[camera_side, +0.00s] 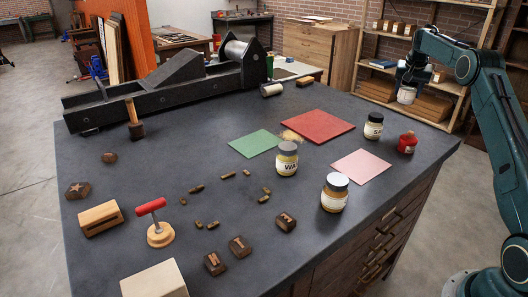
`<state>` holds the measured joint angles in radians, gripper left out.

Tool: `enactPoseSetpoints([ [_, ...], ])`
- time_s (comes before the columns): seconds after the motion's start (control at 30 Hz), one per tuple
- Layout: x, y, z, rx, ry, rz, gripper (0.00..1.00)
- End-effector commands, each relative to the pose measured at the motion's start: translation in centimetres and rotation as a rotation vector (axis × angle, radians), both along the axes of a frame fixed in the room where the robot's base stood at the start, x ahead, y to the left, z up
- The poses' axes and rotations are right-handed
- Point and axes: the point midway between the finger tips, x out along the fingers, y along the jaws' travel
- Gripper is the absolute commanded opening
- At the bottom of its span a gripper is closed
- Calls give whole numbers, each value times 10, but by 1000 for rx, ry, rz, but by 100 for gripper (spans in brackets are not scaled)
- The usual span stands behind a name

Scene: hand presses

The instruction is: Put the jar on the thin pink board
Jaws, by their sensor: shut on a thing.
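My gripper (409,82) is at the upper right, high above the bench's far right corner. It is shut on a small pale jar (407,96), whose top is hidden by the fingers. The thin pink board (361,166) lies flat and bare on the dark bench, below and to the left of the gripper. Three other jars stand upright on the bench: one marked "WA" (287,159) left of the pink board, one with a grey lid (335,193) in front of it, and one marked "SA" (374,127) behind it.
A red object (407,143) stands right of the pink board. A red board (316,127) and a green board (254,144) lie farther left. Stamps, small brown pieces and a long black press (160,92) occupy the left and back of the bench (130,165).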

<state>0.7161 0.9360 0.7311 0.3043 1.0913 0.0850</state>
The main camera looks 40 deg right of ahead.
Motion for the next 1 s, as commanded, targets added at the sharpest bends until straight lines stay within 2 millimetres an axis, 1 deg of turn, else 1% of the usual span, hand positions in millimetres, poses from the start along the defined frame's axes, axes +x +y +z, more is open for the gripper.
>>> enactPoseSetpoints([
  [0.03, 5, 12, 8, -1, -3, 4, 21],
  [0.17, 12, 45, 21, 4, -4, 3, 21],
  [0.23, 15, 65, 29, 5, -4, 4, 21],
  [0.4, 18, 114, 46, 10, -4, 2, 21],
  [0.47, 17, 130, 52, 11, -4, 1, 21],
  [0.6, 11, 169, 64, 12, -3, 1, 21],
  [0.77, 0, 212, 75, 9, -3, 0, 21],
  [0.9, -15, 246, 83, 6, -1, 1, 21],
  [1.0, -26, 268, 86, 3, -1, 0, 21],
])
